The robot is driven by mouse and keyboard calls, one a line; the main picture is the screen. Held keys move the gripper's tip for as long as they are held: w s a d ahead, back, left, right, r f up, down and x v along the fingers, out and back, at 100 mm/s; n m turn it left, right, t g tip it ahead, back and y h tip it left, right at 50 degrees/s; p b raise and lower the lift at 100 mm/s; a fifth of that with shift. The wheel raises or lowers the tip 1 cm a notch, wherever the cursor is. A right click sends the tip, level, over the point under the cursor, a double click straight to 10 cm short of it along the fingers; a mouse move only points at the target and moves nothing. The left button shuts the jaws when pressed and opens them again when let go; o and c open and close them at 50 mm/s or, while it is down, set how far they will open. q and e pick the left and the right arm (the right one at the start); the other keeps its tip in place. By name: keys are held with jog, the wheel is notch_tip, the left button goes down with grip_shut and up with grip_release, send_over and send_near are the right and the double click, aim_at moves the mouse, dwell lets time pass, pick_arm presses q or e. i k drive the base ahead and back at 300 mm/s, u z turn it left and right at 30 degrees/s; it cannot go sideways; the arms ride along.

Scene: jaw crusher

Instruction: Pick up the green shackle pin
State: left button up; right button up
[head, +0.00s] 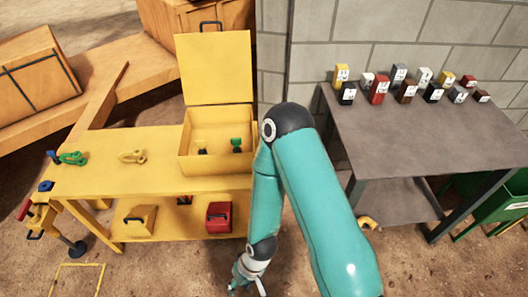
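A small green piece with a dark lower part (236,145), which looks like the green shackle pin, is inside the open yellow box (214,168) on the yellow table. A smaller dark and yellow piece (202,147) is beside it, to the left. A green shackle (73,158) lies at the table's left end, and a yellow shackle (132,156) lies nearer the middle. My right gripper (248,288) hangs low in front of the table, below and apart from the box. Its fingers look spread and empty, near the picture's bottom edge. My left gripper is out of view.
The box's raised lid (214,68) stands behind it. A red case (219,217) and a yellow case (140,220) are on the lower shelf. A grey table (420,140) with several small numbered blocks is at right. The yellow tabletop (105,180) has clear room.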

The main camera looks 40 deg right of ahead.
aim_at(236, 142)
jog(key=z, duration=1.1)
jog(key=k, duration=0.1)
jog(key=z, duration=0.1)
jog(key=i, duration=1)
